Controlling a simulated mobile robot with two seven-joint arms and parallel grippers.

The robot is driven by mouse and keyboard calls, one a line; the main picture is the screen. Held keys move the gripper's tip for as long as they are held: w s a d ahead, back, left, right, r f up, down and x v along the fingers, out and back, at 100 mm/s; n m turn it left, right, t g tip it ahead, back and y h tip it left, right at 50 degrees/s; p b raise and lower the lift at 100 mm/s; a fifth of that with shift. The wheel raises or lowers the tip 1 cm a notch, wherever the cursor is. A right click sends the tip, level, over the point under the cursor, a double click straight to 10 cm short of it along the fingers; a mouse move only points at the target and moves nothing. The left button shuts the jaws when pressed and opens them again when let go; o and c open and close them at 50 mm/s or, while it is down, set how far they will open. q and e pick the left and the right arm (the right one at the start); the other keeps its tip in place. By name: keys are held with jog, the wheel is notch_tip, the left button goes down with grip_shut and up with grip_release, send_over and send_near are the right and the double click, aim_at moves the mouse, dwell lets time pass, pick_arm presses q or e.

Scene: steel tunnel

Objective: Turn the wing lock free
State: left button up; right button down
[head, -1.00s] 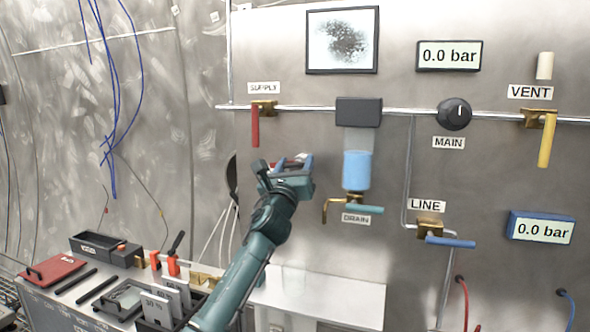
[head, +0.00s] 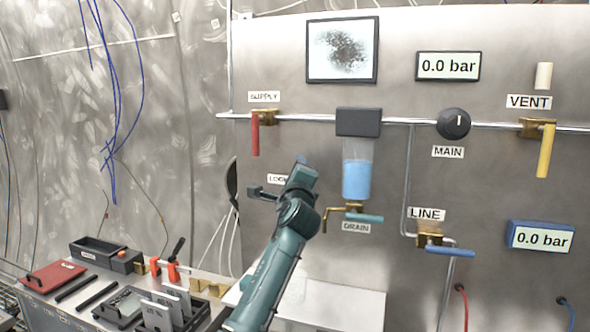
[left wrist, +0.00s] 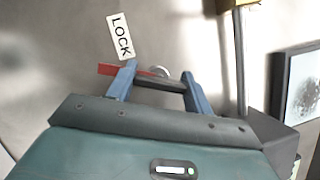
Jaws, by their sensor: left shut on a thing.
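The wing lock (left wrist: 158,84) shows in the left wrist view as a dark bar with a red part at its left and a pale round hub behind it, on the steel panel. My left gripper (left wrist: 160,70) has its blue fingers on either side of the bar and is shut on it. The LOCK label (left wrist: 121,37) is just above. In the head view my left gripper (head: 302,163) is at the panel, left of the blue-filled bowl, and hides the wing lock; part of the LOCK label (head: 277,179) shows beside it. My right gripper is not in view.
The red supply handle (head: 255,135) hangs up and left of my gripper. The drain valve (head: 352,213) and bowl (head: 356,178) are close to its right. Both gauges (head: 448,66) read 0.0 bar. A bench (head: 75,318) with tools and trays is at lower left.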

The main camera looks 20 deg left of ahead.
pick_arm(q)
jog(key=shift+r+n+g+p, duration=0.15)
jog(key=shift+n+g+p, duration=0.35)
jog(key=shift+n, duration=0.5)
jog(key=shift+n+g+p, duration=0.4)
jog(key=shift+n+p, duration=0.3)
jog(key=shift+n, duration=0.3)
jog(key=shift+n+p, duration=0.4)
jog(key=shift+n, duration=0.2)
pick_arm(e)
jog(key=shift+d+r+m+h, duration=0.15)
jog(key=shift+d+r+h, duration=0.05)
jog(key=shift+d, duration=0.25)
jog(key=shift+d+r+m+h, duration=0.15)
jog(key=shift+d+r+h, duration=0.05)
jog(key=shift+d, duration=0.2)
pick_arm(q)
jog(key=shift+f, duration=0.2)
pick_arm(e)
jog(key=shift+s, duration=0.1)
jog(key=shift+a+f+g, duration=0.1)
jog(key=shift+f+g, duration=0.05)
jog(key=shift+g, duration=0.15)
pick_arm(q)
jog(key=o, duration=1)
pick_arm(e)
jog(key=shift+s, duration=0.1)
